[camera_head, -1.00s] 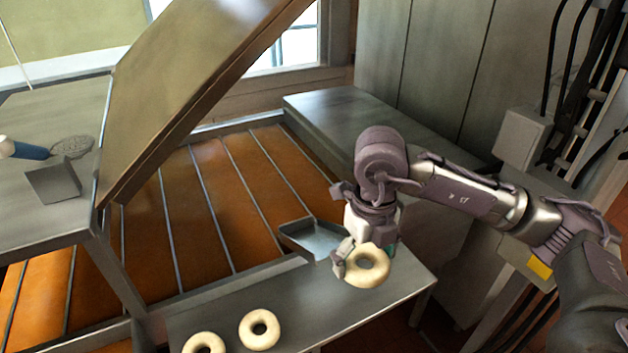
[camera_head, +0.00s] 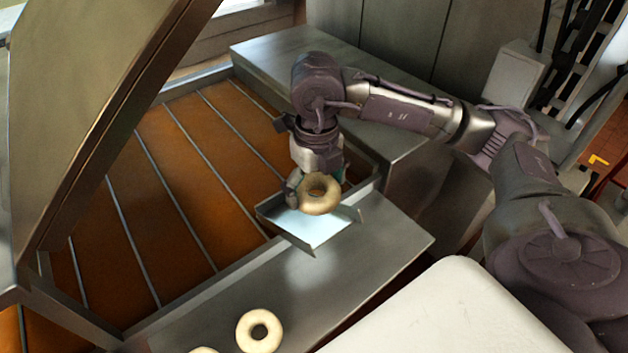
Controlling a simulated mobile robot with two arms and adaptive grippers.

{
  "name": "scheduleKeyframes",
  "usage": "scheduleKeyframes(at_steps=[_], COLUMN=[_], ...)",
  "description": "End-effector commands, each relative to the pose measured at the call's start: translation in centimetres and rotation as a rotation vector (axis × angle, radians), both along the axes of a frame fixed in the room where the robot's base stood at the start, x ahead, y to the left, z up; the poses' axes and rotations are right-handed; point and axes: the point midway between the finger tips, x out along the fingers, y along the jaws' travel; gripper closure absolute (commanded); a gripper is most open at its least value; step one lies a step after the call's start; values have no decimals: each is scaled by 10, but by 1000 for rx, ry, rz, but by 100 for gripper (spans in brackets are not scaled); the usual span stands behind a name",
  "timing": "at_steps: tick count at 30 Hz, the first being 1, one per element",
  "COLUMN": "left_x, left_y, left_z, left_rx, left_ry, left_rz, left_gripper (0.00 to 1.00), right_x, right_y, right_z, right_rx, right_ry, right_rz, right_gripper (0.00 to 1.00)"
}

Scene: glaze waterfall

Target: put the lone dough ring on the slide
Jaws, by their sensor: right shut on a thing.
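A pale dough ring (camera_head: 319,194) is held by my right gripper (camera_head: 314,189). The gripper is shut on it, pointing down, with the ring in front of its fingers. The ring hangs over the slide (camera_head: 322,230), a small shallow metal chute with raised side walls at the fryer's edge. I cannot tell whether the ring touches the slide. My left gripper is not in view.
Two more dough rings lie on the metal shelf (camera_head: 372,262) in front, one whole (camera_head: 259,331) and one cut off by the lower edge. The fryer (camera_head: 165,190) holds brown oil divided by metal bars. A raised metal lid (camera_head: 95,110) leans over its left side.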

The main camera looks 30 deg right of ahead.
Motion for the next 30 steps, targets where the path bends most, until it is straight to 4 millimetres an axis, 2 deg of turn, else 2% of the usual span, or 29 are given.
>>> scheduleKeyframes(at_steps=[4, 9, 12, 18, 22, 27, 28, 29, 30], left_x=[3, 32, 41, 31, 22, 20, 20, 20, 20], left_y=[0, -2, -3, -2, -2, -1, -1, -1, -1], left_z=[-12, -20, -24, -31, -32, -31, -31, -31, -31], left_rx=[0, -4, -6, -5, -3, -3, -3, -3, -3], left_ry=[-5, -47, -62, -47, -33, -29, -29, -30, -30], left_rz=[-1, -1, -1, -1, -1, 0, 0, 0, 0], left_gripper=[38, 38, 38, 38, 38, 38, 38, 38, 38], right_x=[0, 0, 0, 0, 0, 0, 0, 0, 0], right_y=[0, 0, 0, 0, 0, 0, 0, 0, 0], right_z=[-18, -36, -45, -56, -58, -57, -57, -57, -57], right_rx=[-1, -1, -1, -1, -1, -1, -1, -1, -1], right_ry=[1, 1, 2, 0, -1, 0, 0, 0, 0], right_rz=[0, -1, -1, -1, -1, -1, -1, -1, -1], right_gripper=[41, 41, 41, 41, 41, 41, 5, 0, 0])
